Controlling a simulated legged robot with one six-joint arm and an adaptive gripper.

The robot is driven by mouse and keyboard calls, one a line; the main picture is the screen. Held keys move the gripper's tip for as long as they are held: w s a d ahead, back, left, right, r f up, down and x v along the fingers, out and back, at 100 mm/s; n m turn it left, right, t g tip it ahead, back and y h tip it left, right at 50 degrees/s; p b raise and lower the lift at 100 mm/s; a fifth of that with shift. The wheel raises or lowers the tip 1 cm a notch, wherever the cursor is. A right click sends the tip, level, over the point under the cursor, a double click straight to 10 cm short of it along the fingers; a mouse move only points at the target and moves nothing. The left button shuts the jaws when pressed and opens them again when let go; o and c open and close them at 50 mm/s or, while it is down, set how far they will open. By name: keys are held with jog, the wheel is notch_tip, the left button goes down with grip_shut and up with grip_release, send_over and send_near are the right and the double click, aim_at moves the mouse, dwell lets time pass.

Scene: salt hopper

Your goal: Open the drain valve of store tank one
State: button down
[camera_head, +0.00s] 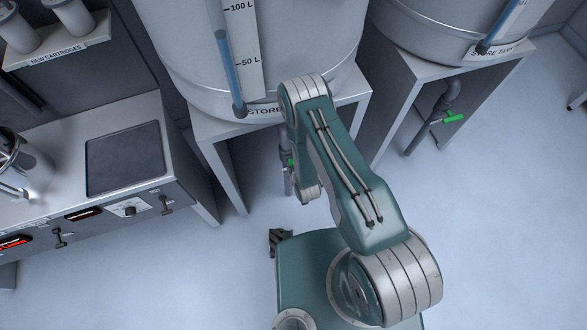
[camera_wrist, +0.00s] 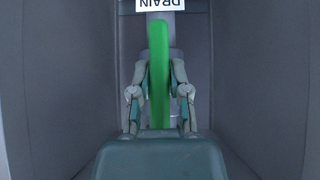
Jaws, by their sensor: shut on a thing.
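My arm covers most of the valve and part of the tank's label there. The gripper's fingers are hidden in the head view.
A second store tank (camera_head: 455,25) stands at the right with its own green-handled drain valve (camera_head: 454,117) below. The tank stand's leg (camera_head: 222,170) is close left of my arm. A counter (camera_head: 60,165) with a dark plate (camera_head: 125,157) is at the left. The floor at right is clear.

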jog(key=shift+s+f, duration=0.1)
jog(key=c, duration=0.6)
grip_release()
jog(key=v, duration=1.1)
jog(key=shift+s+r, duration=0.25)
jog(key=shift+r, duration=0.1)
